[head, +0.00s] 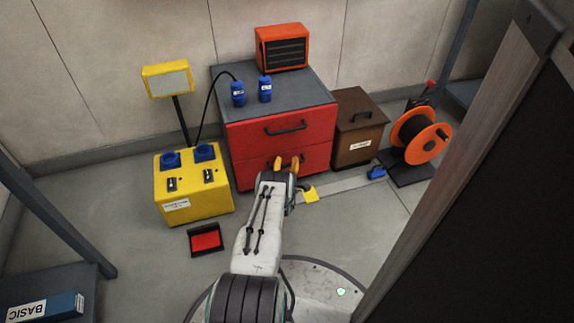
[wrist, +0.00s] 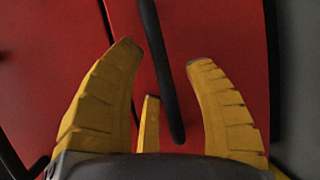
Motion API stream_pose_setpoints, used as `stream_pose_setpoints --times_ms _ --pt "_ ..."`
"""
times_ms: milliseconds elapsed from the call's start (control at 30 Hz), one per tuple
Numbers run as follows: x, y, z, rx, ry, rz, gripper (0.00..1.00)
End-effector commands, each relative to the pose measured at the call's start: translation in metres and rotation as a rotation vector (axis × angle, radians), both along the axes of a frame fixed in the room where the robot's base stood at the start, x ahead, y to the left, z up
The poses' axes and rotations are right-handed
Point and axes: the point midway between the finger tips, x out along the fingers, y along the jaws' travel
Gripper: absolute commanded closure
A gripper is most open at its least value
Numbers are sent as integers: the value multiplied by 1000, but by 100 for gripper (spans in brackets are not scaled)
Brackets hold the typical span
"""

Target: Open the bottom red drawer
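The red drawer cabinet has two drawers. The bottom red drawer (head: 246,174) looks shut, and its front also shows in the wrist view (wrist: 240,40). Its dark bar handle (wrist: 163,70) runs between my fingers in the wrist view; in the head view my gripper hides it. My gripper (head: 287,162) has yellow fingers and is at the bottom drawer's front. In the wrist view the fingers (wrist: 165,56) are spread on both sides of the handle, with gaps visible. The top red drawer (head: 280,132) is shut, with a dark handle (head: 285,129).
A yellow socket box (head: 194,192) stands left of the cabinet, with a red tray (head: 206,240) before it. A brown box (head: 359,127) and an orange cable reel (head: 420,135) stand right. A yellow padlock-like item (head: 311,194) and a blue one (head: 376,172) lie on the floor.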

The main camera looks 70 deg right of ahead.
Motion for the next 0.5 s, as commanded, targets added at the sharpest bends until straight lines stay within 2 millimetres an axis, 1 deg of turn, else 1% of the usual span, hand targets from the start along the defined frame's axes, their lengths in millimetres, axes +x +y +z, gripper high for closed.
stream_pose_setpoints --times_ms 33,67,500 --pt "0 0 0 0 0 0 58" --pt "0 0 0 0 0 0 60" --pt "0 0 0 1 0 0 100"
